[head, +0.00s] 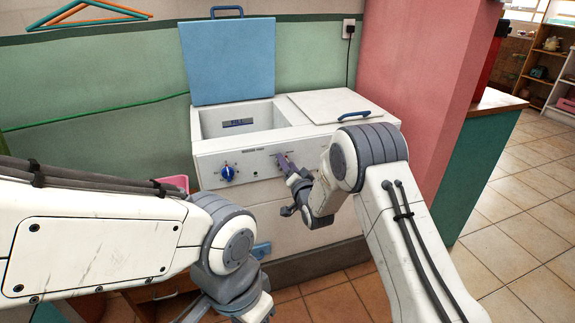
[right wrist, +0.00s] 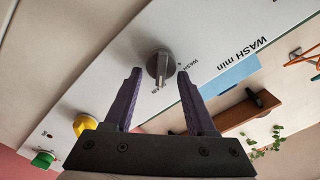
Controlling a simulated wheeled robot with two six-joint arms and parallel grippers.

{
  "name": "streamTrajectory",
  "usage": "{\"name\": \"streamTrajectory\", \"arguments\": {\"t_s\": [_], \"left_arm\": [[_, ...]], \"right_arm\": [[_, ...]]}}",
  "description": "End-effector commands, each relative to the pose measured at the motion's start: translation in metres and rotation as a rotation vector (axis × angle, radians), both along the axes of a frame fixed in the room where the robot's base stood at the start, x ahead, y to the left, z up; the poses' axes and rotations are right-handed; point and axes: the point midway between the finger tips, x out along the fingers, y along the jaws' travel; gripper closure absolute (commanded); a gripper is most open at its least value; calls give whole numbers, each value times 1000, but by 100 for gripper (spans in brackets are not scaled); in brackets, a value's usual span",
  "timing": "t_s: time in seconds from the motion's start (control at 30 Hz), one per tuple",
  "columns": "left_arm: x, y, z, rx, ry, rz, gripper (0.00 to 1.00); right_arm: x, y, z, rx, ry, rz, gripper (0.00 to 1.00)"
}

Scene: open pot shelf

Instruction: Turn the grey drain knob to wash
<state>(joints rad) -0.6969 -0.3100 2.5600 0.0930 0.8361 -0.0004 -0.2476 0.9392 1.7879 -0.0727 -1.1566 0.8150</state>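The grey drain knob (right wrist: 158,66) is on the white control panel in the right wrist view, with small WASH lettering beside it. Its raised ridge runs up and down in that picture, with its lower end near another small, hard-to-read label. My right gripper (right wrist: 159,76) is open, with one purple finger on each side of the knob. I cannot tell whether either finger touches it. In the head view my right gripper (head: 283,159) is at the panel of the white washing machine (head: 262,205) and hides the knob. My left arm is at lower left; its fingers are not clearly seen.
A blue knob (head: 227,173) is on the panel's left. A yellow knob (right wrist: 87,123) and a green knob (right wrist: 42,158) are along the panel. The blue lid (head: 229,60) stands open; the right lid (head: 325,104) is shut. A pink wall (head: 425,80) stands at right.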

Motion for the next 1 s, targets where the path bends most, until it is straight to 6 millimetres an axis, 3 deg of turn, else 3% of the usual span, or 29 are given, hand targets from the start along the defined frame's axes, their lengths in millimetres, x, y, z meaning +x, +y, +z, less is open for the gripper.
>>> {"name": "streamTrajectory", "arguments": {"t_s": [0.03,0.1,0.13,0.57,1.0], "left_arm": [[0,0,0,0,0,0,50],[0,0,0,0,0,0,50],[0,0,0,0,0,0,50],[0,0,-5,0,0,0,50],[0,0,-22,0,0,0,50]], "right_arm": [[0,0,0,0,0,0,67],[0,0,0,0,0,0,94],[0,0,0,0,0,0,100],[0,0,0,-79,-27,0,100],[-2,5,2,-428,-141,0,100]]}}
